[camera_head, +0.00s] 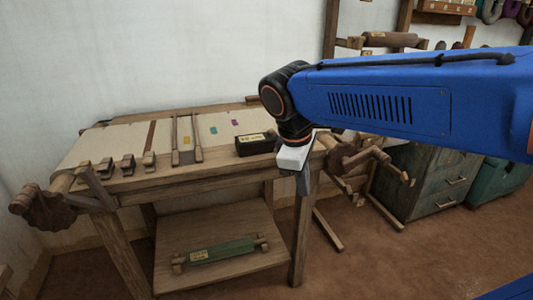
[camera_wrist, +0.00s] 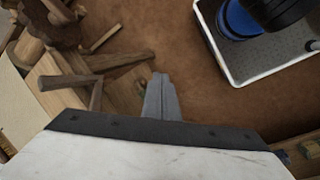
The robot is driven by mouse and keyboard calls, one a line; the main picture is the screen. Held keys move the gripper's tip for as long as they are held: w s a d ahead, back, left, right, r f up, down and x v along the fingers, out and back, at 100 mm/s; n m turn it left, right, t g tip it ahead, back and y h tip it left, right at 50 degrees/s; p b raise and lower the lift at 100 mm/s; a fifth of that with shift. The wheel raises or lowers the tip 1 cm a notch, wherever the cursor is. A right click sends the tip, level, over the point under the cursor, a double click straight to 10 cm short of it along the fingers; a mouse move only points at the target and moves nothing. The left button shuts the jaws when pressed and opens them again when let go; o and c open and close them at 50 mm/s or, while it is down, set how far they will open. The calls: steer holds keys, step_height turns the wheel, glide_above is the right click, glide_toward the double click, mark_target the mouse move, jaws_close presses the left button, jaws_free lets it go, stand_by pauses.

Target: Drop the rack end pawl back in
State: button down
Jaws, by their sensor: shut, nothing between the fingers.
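A wooden loom table carries a cloth-covered top (camera_head: 110,145). A toothed wooden wheel (camera_head: 52,208) is at its front left corner, with a slanted wooden bar (camera_head: 95,188) beside it. Another dark toothed wheel (camera_head: 335,152) is at the right end, with wooden arms (camera_head: 368,155) beside it. In the wrist view, a wheel (camera_wrist: 52,22) and several wooden bars (camera_wrist: 130,58) show at upper left. I cannot tell which bar is the pawl. My gripper (camera_head: 303,190) hangs at the table's right end, pointing down. In the wrist view its fingers (camera_wrist: 158,82) are together and empty, right of the bars.
A dark labelled box (camera_head: 256,144) and several small wooden blocks (camera_head: 105,166) sit on the tabletop. A drawer cabinet (camera_head: 425,180) stands behind on the right. The brown floor (camera_head: 390,250) at right is largely clear.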

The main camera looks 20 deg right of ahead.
steer(key=w+a+r+n+h, duration=0.3)
steer(key=w+a+n, duration=0.2)
steer(key=w+a, duration=0.1)
steer(key=w+a+r+n+h, duration=0.2)
steer(key=w+a+r+n, duration=0.2)
steer(key=w+a, duration=0.3)
steer(key=shift+a+r+n+g+h, duration=0.2)
steer(key=shift+a+n+g+h, duration=0.15)
steer(key=shift+a+n, duration=0.7)
steer(key=shift+m, duration=0.25)
steer(key=x, duration=0.9)
steer(key=shift+d+f, duration=0.2)
steer(key=shift+w+d+r, duration=0.15)
steer(key=shift+d+r, duration=0.15)
steer(key=shift+d, duration=0.3)
steer(key=shift+w+d+r, duration=0.15)
steer(key=shift+d+r, duration=0.15)
steer(key=shift+d, duration=0.3)
steer(key=shift+w+d+r, duration=0.15)
steer(key=shift+d+r, duration=0.1)
steer(key=shift+d, duration=0.35)
